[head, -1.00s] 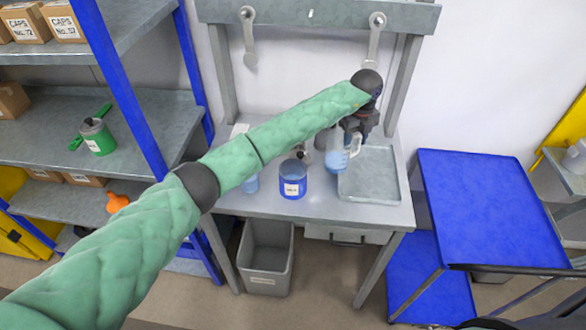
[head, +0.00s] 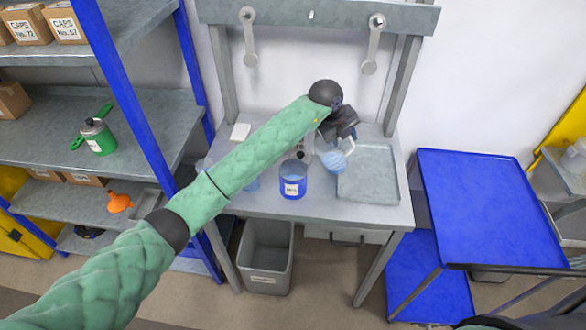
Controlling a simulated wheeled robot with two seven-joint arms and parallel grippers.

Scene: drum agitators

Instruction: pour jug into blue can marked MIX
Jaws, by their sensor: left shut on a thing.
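A blue can (head: 293,181) with a white label stands on the grey bench; the label's lettering is too small to read surely. My left gripper (head: 343,140) is shut on the clear jug (head: 333,159), which has blue liquid inside. The jug is to the right of the can and above the bench. It is tilted with its mouth toward the can. No stream of liquid can be made out. My left forearm crosses in front of part of the bench and hides what is behind it. My right gripper is not in view.
A grey tray (head: 369,190) lies on the bench right of the can. A grey bin (head: 266,258) is under the bench. A blue cart (head: 490,205) stands at the right.

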